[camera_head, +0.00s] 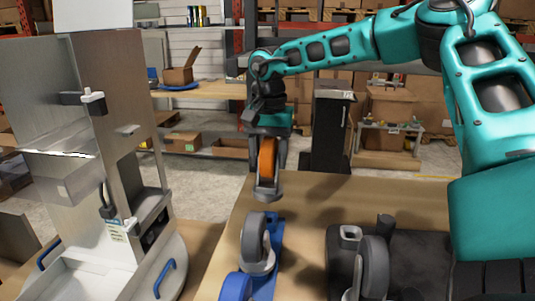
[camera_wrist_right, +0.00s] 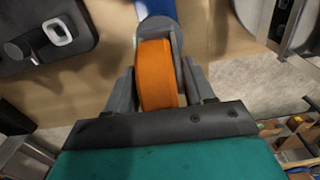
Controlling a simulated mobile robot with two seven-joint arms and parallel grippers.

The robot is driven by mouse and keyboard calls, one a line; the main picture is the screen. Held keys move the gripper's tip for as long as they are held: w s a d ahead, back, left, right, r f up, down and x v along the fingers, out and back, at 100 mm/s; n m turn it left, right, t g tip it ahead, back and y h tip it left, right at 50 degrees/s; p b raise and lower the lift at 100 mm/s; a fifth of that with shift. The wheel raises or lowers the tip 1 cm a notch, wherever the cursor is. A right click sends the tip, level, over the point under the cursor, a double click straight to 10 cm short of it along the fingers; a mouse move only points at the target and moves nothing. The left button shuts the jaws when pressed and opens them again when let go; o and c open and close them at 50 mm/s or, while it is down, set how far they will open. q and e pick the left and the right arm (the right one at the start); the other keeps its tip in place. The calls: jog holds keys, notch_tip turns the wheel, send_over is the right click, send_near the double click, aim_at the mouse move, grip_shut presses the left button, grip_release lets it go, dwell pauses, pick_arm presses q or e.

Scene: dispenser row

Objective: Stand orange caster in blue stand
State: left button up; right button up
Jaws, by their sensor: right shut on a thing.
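The orange caster (camera_head: 267,158) has an orange wheel and a grey fork. My right gripper (camera_head: 268,148) is shut on it, with one finger on each side of the wheel, and holds it above the table. The wheel also shows between the fingers in the right wrist view (camera_wrist_right: 156,75). The blue stand (camera_head: 276,231) lies on the table below and nearer the camera. A grey-wheeled caster (camera_head: 255,242) sits at it and hides part of it. Part of the stand also shows at the top of the wrist view (camera_wrist_right: 156,8). My left gripper is not in view.
A black base with a light socket (camera_head: 350,232) and a grey wheel (camera_head: 374,266) stands right of the stand. A tall grey dispenser (camera_head: 120,130) stands left. The wooden table (camera_head: 330,195) is bare behind the stand. Shelves with boxes are at the back.

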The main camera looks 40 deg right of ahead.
aim_at(269, 182)
jog(key=shift+f+n, duration=0.1)
jog(key=shift+n, duration=0.2)
jog(key=shift+f+b, duration=0.9)
jog(key=shift+f, duration=0.5)
jog(key=shift+f+b, duration=1.4)
jog(key=shift+f, duration=0.15)
jog(key=shift+f+b, duration=0.35)
jog(key=shift+f, duration=0.05)
jog(key=o, duration=1.4)
